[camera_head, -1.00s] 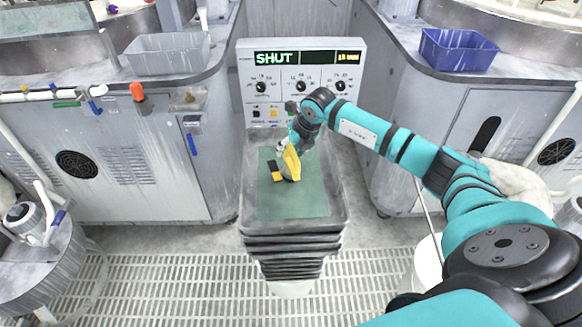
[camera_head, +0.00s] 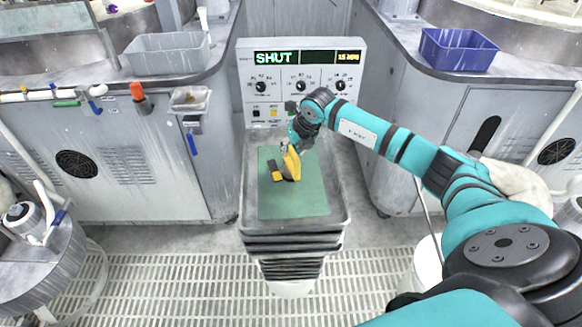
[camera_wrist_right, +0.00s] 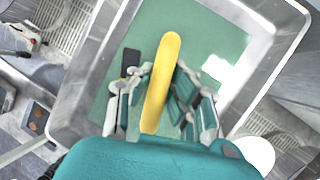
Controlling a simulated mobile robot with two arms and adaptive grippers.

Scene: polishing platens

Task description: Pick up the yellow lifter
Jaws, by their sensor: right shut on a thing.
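The yellow lifter (camera_head: 291,164) is at the middle of the green mat (camera_head: 305,205) in the head view. In the right wrist view the lifter (camera_wrist_right: 162,80) is a long yellow bar between the two fingers. My right gripper (camera_head: 288,160) is shut on it, and it also shows in the right wrist view (camera_wrist_right: 163,100). I cannot tell whether the lifter touches the mat. A small black and yellow piece (camera_head: 274,170) lies just left of it, partly hidden by a finger in the wrist view. My left gripper is not in view.
A control panel (camera_head: 302,72) reading SHUT stands behind. A grey bin (camera_head: 168,60) and a blue bin (camera_head: 457,55) sit on the side counters. The mat's front part is clear.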

